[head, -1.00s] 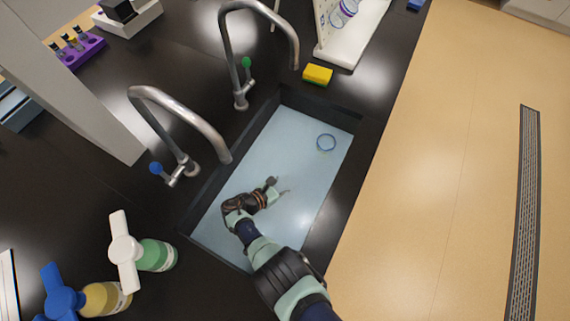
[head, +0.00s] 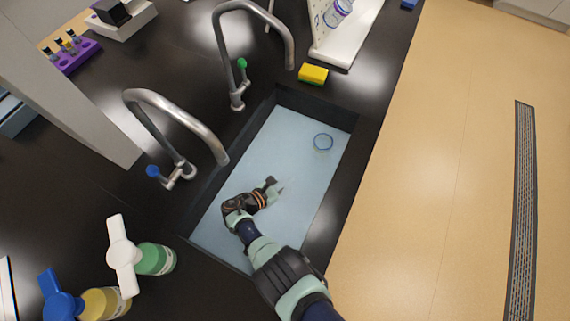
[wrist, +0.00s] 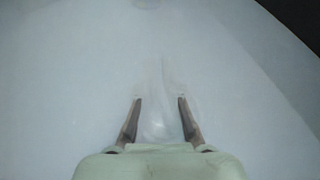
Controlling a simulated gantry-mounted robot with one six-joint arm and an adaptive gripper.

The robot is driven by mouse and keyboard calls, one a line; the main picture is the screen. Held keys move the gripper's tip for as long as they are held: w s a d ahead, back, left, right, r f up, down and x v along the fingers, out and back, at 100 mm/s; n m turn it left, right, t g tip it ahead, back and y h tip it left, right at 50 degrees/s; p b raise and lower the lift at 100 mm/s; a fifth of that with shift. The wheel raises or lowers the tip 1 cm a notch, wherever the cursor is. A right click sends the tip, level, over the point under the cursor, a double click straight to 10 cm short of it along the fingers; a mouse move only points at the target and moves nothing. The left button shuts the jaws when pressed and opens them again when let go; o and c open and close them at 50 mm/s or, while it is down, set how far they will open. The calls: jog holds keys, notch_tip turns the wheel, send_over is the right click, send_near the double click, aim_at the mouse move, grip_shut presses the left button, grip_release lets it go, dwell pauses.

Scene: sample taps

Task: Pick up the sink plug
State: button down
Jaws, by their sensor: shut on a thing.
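My gripper (wrist: 160,101) is down inside the light blue sink (head: 293,135), near its middle in the head view. In the wrist view its two dark fingers stand apart, with a faint, see-through whitish shape between them. I take this pale shape to be the sink plug (wrist: 160,112), with the fingers shut on it. Its outline is blurred against the pale sink floor, and I cannot tell whether it is clear of the floor. In the head view only a faint pale trace shows at the fingertips.
Two curved taps (head: 180,120) (head: 255,8) stand along the sink's left side. A yellow sponge (head: 313,75) lies behind the sink. Bottles (head: 156,258) stand at the lower left. Dark sink walls surround my gripper.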

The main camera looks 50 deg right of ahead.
notch_tip(320, 180, up, 20)
jog(key=p, duration=1.5)
jog(key=shift+f, duration=0.1)
